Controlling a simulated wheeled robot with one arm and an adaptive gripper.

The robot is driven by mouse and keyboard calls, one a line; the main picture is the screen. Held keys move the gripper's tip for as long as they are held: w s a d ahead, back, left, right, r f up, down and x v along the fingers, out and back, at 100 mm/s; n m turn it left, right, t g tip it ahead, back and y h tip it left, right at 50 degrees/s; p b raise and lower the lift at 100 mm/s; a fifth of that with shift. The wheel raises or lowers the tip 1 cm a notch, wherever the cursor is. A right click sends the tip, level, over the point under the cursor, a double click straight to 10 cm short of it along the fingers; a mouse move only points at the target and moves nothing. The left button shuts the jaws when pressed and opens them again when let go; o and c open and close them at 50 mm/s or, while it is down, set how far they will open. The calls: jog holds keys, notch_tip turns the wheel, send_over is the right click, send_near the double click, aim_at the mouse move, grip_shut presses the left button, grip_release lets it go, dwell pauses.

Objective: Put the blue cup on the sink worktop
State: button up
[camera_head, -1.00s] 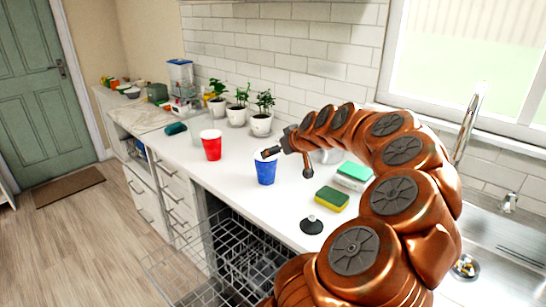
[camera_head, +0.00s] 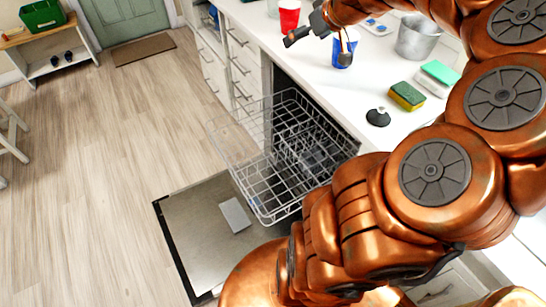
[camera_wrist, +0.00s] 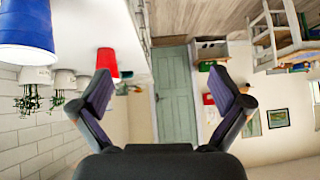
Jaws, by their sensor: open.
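The blue cup (camera_head: 343,54) stands on the white worktop (camera_head: 345,88) above the open dishwasher. It also shows large at the upper left of the wrist view (camera_wrist: 25,28), which is upside down. My gripper (camera_head: 316,48) is open, with its fingers spread and pointing toward the door side. One finger covers part of the cup in the head view. In the wrist view nothing is between the fingers (camera_wrist: 160,75), and the cup is off to one side, outside them. The sink is not visible now.
A red cup (camera_head: 289,17) stands farther back on the worktop.

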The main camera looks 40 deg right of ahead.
jog(key=s+a+f+n+g+y, duration=0.1)
jog(key=s+a+f+g, duration=0.25)
jog(key=a, duration=0.85)
jog(key=s+a+f+n+g+y, duration=0.15)
jog(key=s+a, duration=0.25)
jog(key=a, duration=0.8)
jog(key=s+a+f+g+h, duration=0.1)
jog(key=s+a+f+g, duration=0.1)
jog(key=s, duration=0.7)
jog(key=s+a+f+m+g+h, duration=0.1)
jog(key=s+a+f+g, duration=0.2)
jog(key=s, duration=0.6)
jog(key=shift+a+f, duration=0.55)
jog(key=shift+f, duration=0.15)
jog(key=shift+s, duration=0.1)
jog(key=shift+r+p, duration=0.85)
jog(key=shift+c, duration=0.4)
